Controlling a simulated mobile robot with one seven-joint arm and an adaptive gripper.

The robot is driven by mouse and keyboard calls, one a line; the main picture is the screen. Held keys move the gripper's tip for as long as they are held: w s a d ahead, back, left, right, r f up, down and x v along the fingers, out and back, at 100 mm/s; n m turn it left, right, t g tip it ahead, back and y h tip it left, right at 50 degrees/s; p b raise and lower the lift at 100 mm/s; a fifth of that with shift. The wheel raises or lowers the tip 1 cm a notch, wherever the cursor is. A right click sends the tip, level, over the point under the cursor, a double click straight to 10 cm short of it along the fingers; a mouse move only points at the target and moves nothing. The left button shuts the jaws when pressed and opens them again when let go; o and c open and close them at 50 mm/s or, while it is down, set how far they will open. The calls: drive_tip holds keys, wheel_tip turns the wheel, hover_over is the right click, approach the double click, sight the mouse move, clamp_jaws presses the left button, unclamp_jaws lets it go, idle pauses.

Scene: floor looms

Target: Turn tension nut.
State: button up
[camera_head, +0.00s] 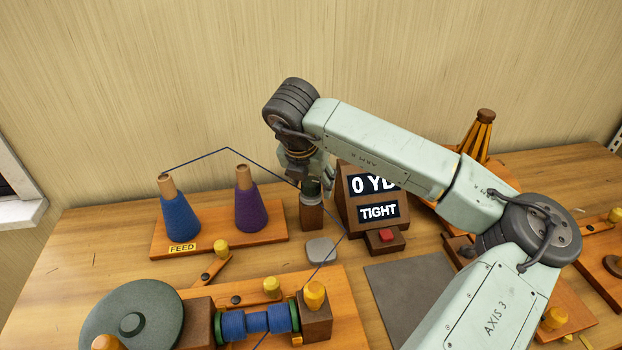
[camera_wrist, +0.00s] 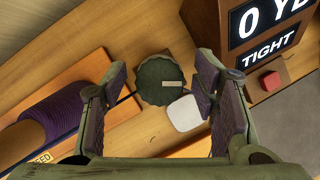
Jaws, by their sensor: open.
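The tension nut (camera_wrist: 160,88) is a dark green, scalloped round knob with a pale bar mark on top. In the head view the nut (camera_head: 311,189) tops a short brown post (camera_head: 312,212), partly hidden by my gripper. My gripper (camera_wrist: 162,76) is open and points down over the nut. In the wrist view its two fingers stand left and right of the nut, with gaps on both sides. In the head view my gripper (camera_head: 316,172) is just above the post. The display (camera_head: 378,211) reads "0 YD" and "TIGHT".
The display block with a red button (camera_head: 387,235) stands close on the right. The feed board (camera_head: 272,220) holds a blue cone (camera_head: 180,217) and a purple cone (camera_head: 248,206). A blue thread runs past the post towards the spool (camera_head: 258,321). A pale pad (camera_head: 321,250) lies in front.

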drive_tip(key=shift+c, duration=0.6)
drive_tip(key=c, duration=1)
drive_tip(key=shift+c, duration=0.2)
drive_tip(key=shift+f+b, duration=0.15)
drive_tip(key=shift+b, duration=0.3)
drive_tip(key=shift+f+n+b, duration=0.15)
drive_tip(key=shift+n+b, duration=0.45)
drive_tip(key=shift+b, duration=0.35)
drive_tip(key=n+y+b, duration=0.1)
drive_tip(key=n+b, duration=0.1)
drive_tip(key=b, duration=0.1)
drive_tip(key=shift+b, duration=0.3)
drive_tip(key=n+y+b, duration=0.1)
drive_tip(key=n+b, duration=0.1)
drive_tip(key=shift+n, duration=0.3)
drive_tip(key=shift+r+n+y+b, duration=0.15)
drive_tip(key=shift+n+y+b, duration=0.25)
drive_tip(key=shift+n, duration=0.35)
drive_tip(key=shift+r+n+y+b, duration=0.15)
drive_tip(key=shift+n+y+b, duration=0.15)
drive_tip(key=shift+n+b, duration=0.35)
